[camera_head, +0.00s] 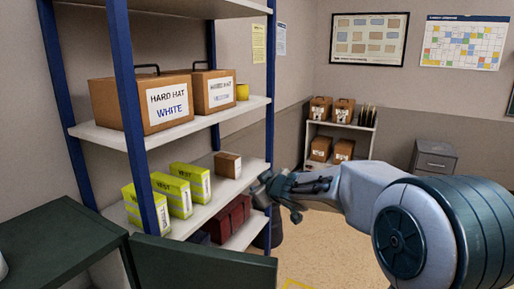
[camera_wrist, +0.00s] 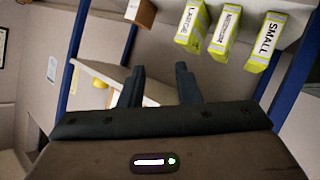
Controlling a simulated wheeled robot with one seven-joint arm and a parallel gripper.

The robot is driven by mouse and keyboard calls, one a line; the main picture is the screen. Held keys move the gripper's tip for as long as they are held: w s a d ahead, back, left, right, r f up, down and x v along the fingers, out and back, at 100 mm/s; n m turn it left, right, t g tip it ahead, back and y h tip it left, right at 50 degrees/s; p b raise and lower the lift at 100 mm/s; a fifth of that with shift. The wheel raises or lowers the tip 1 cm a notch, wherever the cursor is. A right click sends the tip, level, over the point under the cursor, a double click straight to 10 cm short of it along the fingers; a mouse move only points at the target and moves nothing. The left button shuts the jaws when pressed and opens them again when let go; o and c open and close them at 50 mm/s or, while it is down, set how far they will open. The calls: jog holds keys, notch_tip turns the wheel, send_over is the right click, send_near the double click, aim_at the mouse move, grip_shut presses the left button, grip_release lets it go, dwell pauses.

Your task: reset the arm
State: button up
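My arm comes in from the right of the head view, stretched leftward toward the blue-posted shelving unit (camera_head: 137,120). My gripper (camera_head: 268,190) is by the unit's front right post, near the middle shelf's right end. In the wrist view, the two dark fingers of my gripper (camera_wrist: 160,82) stand apart with nothing between them, so it is open and empty. In that view the shelving appears turned, with vest boxes (camera_wrist: 227,32) at the top right.
Yellow-green vest boxes (camera_head: 180,195) and a small brown box (camera_head: 228,164) sit on the middle shelf. Red containers (camera_head: 228,218) sit below. A dark green surface (camera_head: 55,245) is at lower left.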

jog(key=s+d+f+m+g+h, duration=0.25)
jog(key=s+d+m+h, duration=0.4)
jog(key=s+d, duration=0.75)
jog(key=s+f+m+g, duration=0.1)
jog(key=s+f+g, duration=0.2)
jog(key=s, duration=0.8)
jog(key=s+f+m+g+y, duration=0.1)
jog(key=s+f+m+g, duration=0.1)
jog(key=s, duration=1)
notch_tip(320, 180, down, 2)
jog(key=shift+s+f+g, duration=0.1)
jog(key=shift+s+g, duration=0.1)
jog(key=shift+g, duration=0.65)
jog(key=shift+m, duration=0.25)
